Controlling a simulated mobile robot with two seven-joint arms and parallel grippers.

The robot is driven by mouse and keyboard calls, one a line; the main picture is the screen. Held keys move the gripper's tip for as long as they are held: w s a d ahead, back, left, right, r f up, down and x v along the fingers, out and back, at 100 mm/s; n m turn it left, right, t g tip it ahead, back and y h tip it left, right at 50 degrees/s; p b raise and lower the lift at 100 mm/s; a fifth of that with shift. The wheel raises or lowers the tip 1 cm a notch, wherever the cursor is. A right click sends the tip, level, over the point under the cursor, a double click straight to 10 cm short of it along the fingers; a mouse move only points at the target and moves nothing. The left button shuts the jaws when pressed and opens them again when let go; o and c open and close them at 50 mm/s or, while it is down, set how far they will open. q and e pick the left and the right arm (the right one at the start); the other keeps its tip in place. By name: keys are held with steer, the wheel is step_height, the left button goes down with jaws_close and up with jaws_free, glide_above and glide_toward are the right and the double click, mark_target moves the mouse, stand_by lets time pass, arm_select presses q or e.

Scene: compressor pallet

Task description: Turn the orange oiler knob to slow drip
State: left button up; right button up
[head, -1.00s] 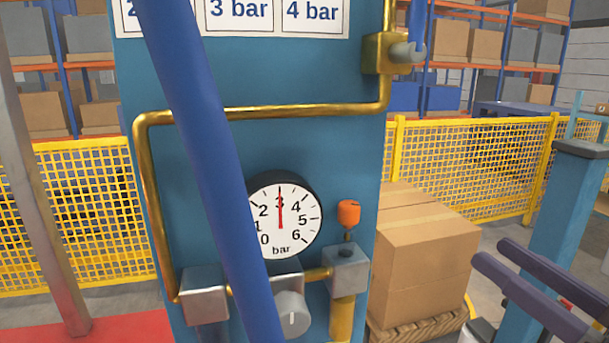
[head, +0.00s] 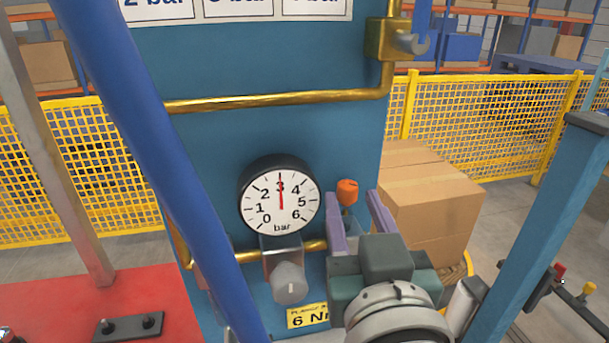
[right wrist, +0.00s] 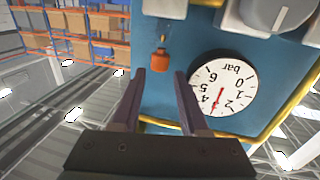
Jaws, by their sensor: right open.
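The orange oiler knob (head: 347,191) sits on a short stem on the blue panel, to the right of the pressure gauge (head: 280,200), whose needle points at 3. My right gripper (head: 350,195) is open and empty, its two purple fingers pointing at the panel. In the head view the knob shows between the fingers. In the right wrist view the knob (right wrist: 161,57) lies beyond the open fingertips (right wrist: 160,72), with space around it, and is not gripped. The oiler body below the knob is mostly hidden by my gripper in the head view. My left gripper is not in view.
A grey regulator knob (head: 289,282) is below the gauge. A brass pipe (head: 280,99) crosses the panel above. A cardboard box (head: 430,200) stands right behind the panel, before a yellow mesh fence (head: 490,125).

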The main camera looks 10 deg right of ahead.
mark_target(347, 190)
steer(key=shift+w+d, duration=0.25)
steer(key=shift+w, duration=1.05)
jaws_close()
